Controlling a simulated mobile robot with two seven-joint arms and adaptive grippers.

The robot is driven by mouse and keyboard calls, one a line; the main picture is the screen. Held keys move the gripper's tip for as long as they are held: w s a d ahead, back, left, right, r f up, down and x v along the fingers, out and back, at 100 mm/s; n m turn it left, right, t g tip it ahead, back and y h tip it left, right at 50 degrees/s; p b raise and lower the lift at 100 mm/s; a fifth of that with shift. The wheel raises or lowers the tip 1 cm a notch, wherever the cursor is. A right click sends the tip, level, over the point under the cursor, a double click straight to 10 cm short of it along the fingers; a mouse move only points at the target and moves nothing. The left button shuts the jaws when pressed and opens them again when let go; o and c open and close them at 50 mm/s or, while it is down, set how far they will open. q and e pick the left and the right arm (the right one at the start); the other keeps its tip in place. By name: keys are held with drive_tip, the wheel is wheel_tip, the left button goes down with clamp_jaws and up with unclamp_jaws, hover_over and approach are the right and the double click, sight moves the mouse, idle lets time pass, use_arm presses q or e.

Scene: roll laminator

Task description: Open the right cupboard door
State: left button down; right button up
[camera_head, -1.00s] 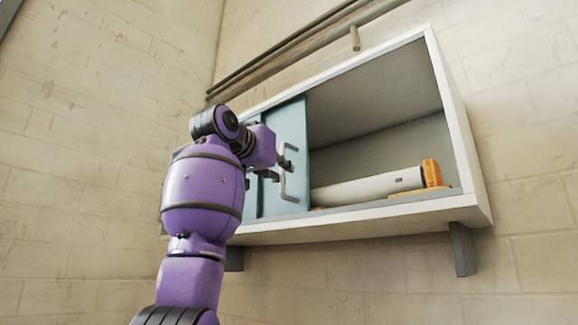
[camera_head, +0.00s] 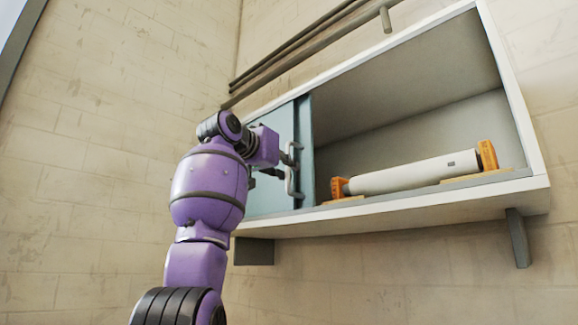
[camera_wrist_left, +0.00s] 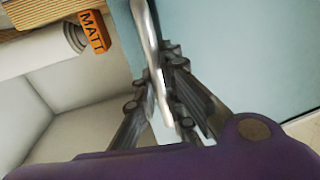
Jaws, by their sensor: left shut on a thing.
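The wall cupboard (camera_head: 400,212) has blue-grey sliding doors bunched at its left, and its middle and right stand open. The right door (camera_head: 307,150) has a metal bar handle (camera_head: 292,182). My left gripper (camera_head: 284,165) is shut on this handle. In the left wrist view the fingers (camera_wrist_left: 157,80) close around the handle bar (camera_wrist_left: 146,30), close to the door face (camera_wrist_left: 235,50). My arm hides part of the doors at the left. My right gripper is not in view.
Inside the cupboard a white roll (camera_head: 415,174) with orange end caps lies on its shelf. One orange cap reading MATT (camera_wrist_left: 93,32) shows in the left wrist view. Pipes (camera_head: 300,52) run along the wall above. Brackets (camera_head: 517,238) stick out below.

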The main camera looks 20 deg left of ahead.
use_arm(q)
drive_tip(key=c, duration=1.8)
unclamp_jaws()
drive_tip(key=shift+s, duration=0.15)
drive_tip(key=s, duration=0.4)
drive_tip(key=s+a, duration=0.1)
drive_tip(key=s, duration=0.6)
drive_tip(key=shift+s+a, duration=0.35)
drive_tip(key=shift+s, duration=0.05)
